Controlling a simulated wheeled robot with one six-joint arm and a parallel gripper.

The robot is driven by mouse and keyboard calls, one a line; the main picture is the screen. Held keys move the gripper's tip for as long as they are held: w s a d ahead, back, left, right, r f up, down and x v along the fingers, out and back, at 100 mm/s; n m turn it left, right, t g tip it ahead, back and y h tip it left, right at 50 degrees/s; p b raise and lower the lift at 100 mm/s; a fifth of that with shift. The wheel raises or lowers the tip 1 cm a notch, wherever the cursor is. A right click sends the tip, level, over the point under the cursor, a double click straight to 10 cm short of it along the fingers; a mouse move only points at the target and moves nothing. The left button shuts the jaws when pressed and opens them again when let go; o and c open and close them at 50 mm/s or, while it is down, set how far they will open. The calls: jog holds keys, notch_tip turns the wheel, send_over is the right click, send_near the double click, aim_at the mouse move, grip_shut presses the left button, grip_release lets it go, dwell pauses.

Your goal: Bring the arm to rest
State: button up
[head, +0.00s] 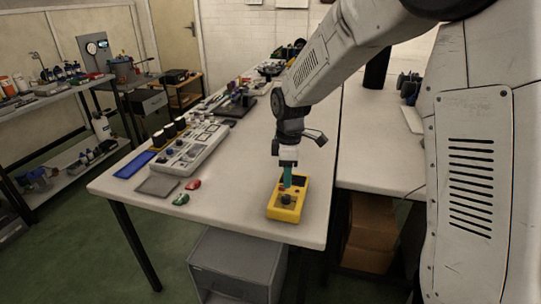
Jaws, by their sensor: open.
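My arm reaches in from the upper right and hangs down over the front of the white table (240,175). My gripper (287,166) points downward above a yellow device (285,211) with dark knobs near the table's front edge. A teal upright piece (287,180) shows right below the gripper, at the upper part of the yellow device. The picture is too small to tell whether the gripper touches it. The fingertips are hard to make out; the jaws are open.
Left of the gripper are a red piece (193,184), a green piece (181,199), a grey pad (157,186), a blue tray (135,164) and a grey console (190,148). More equipment lines the table's far end. A grey cabinet (235,268) stands below. Bare tabletop lies around the yellow device.

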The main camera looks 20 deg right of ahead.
jog(key=shift+m, duration=0.3)
jog(key=s+d+r+m, duration=0.2)
jog(key=s+r+m, duration=0.2)
jog(key=s, duration=0.6)
jog(key=s+d+r+m, duration=0.2)
jog(key=s+r+m, duration=0.3)
jog(key=s, duration=0.6)
jog(key=s+d+r+m+t, duration=0.1)
jog(key=s+r+m, duration=0.3)
jog(key=s, duration=0.7)
jog(key=shift+s+d+r+m, duration=0.2)
jog(key=shift+d+r+m, duration=0.2)
jog(key=shift+r, duration=0.1)
